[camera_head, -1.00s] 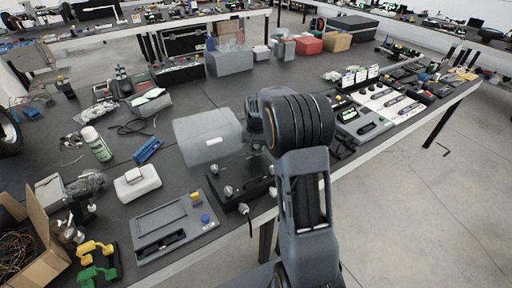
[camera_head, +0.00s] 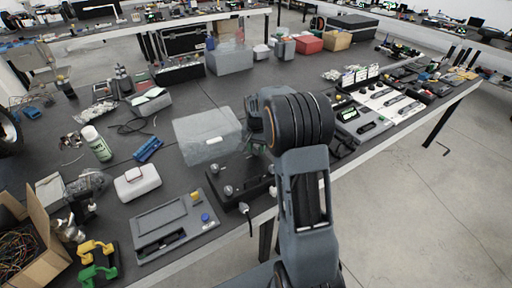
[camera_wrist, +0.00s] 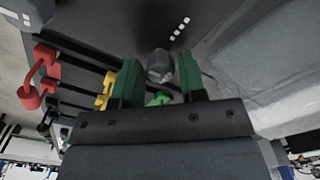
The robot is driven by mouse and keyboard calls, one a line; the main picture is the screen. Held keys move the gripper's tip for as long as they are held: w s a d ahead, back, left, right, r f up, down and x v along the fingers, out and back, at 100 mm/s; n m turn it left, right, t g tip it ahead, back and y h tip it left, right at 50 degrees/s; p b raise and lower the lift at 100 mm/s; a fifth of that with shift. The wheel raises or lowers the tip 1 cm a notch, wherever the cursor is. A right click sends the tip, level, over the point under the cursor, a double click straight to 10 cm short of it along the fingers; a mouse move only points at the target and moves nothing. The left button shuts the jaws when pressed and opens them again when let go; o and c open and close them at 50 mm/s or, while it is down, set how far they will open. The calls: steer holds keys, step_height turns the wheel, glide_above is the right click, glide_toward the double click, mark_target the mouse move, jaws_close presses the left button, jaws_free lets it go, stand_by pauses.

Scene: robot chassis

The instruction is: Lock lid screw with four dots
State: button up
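In the wrist view, my gripper (camera_wrist: 160,82) has two green fingers spread apart. A grey rounded screw head (camera_wrist: 160,66) sits between their tips, with narrow gaps at its sides; I cannot tell whether either finger touches it. Four white dots (camera_wrist: 180,28) lie in a row on the dark lid surface just beyond that screw. Another grey screw (camera_wrist: 28,11) shows at the top left. In the head view, a dark unit (camera_head: 236,200) with several knobs stands at the bench's front edge, beside my arm. My fingertips are hidden there.
A grey panel (camera_head: 160,232) with yellow and blue buttons lies left of the dark unit. A pale grey box (camera_head: 196,140) stands behind it. A white case (camera_head: 137,183) and an open cardboard box (camera_head: 32,232) are further left. Red parts (camera_wrist: 30,95) show in the wrist view.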

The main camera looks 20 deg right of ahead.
mark_target(256, 148)
steer(key=shift+o, duration=1.2)
steer(key=shift+r, duration=0.1)
step_height(256, 148, up, 14)
steer(key=shift+p, duration=0.3)
steer(key=shift+f, duration=0.2)
steer(key=s+a+n+t+p, duration=0.1)
steer(key=s+a+n, duration=0.3)
steer(key=s, duration=0.7)
steer(key=s+a+n+t+p, duration=0.1)
steer(key=s+a+n, duration=0.3)
steer(key=s, duration=0.7)
steer(key=a+t, duration=0.1)
steer(key=a, duration=0.1)
steer(key=shift+a+f+t+p, duration=0.25)
steer(key=shift+a+t+p, duration=0.05)
steer(key=shift+a+p, duration=0.1)
